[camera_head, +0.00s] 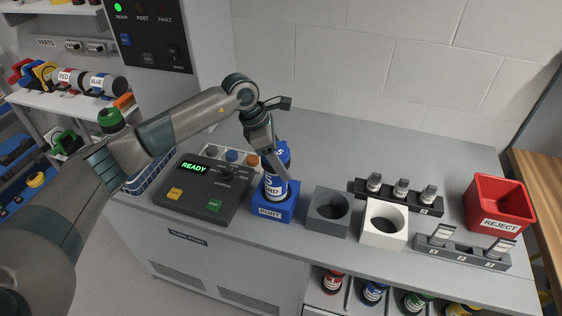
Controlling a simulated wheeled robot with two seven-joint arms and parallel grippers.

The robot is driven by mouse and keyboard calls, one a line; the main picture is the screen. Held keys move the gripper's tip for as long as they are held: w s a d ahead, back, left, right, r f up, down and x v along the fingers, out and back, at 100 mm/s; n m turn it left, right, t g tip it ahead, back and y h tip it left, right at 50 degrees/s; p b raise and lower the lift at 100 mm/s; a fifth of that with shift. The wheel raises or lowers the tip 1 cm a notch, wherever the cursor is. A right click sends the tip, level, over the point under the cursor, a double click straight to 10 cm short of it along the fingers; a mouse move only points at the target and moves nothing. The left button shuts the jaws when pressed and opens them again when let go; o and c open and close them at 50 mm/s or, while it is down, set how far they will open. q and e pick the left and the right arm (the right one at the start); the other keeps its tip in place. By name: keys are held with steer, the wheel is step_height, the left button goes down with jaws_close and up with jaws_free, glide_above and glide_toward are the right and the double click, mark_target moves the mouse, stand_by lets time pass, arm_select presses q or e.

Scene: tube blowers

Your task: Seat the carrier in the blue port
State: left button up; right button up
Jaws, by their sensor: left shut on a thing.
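The carrier (276,186) is a blue cylinder with a white label band. It stands roughly upright at the blue port (272,211), a square blue block with a white label on its front. The carrier's lower end is within the port's opening; how deep it sits I cannot tell. My left gripper (270,160) reaches down from above and is shut on the carrier's upper part. The fingers partly cover the carrier. My right gripper is out of view.
A grey port block (328,212) and a white port block (384,224) stand to the right. A control console (206,188) reading READY lies to the left. A black rack (400,196), a grey rack (462,251) and a red REJECT bin (499,204) are further right.

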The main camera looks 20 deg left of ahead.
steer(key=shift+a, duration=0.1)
arm_select(q)
steer(key=o, duration=1.6)
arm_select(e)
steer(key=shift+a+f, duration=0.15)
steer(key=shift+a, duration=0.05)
